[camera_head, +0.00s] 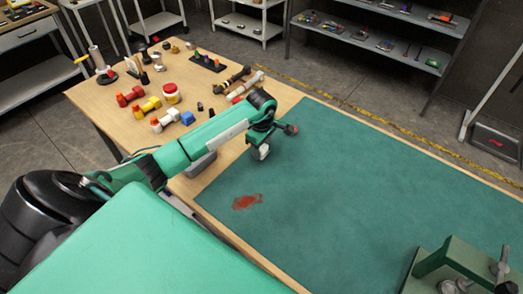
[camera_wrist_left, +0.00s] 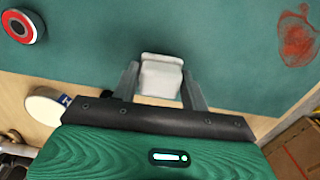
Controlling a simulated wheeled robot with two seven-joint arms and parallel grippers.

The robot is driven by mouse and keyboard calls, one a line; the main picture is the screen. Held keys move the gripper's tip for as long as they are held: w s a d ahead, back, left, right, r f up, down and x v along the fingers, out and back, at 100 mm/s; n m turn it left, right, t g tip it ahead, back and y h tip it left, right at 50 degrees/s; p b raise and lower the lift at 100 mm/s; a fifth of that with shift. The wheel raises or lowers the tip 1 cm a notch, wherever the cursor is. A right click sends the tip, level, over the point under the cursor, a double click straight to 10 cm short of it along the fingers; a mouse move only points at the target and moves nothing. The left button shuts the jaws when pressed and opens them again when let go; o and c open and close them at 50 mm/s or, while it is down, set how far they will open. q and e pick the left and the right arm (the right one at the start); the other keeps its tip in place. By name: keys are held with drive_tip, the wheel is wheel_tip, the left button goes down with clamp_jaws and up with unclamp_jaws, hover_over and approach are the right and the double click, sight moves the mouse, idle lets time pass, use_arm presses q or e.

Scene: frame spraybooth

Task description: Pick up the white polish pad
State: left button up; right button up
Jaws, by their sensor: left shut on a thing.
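My left gripper (camera_head: 258,145) is over the left edge of the green mat, pointing down. In the left wrist view its two fingers (camera_wrist_left: 160,82) are closed on the sides of a small white block-like pad (camera_wrist_left: 161,70). The white pad also shows below the gripper in the head view (camera_head: 263,152). I cannot tell whether the pad touches the mat or hangs just above it. My right gripper is not in view.
The green mat (camera_head: 350,190) is mostly clear, with a red smear (camera_head: 247,201) on it. A round red-and-black thing (camera_wrist_left: 22,26) is near the gripper. A green vise-like tool (camera_head: 460,262) stands lower right.

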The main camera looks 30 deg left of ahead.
use_arm(q)
wheel_tip(320, 180, up, 19)
drive_tip(key=b, duration=0.4)
drive_tip(key=shift+f, duration=0.1)
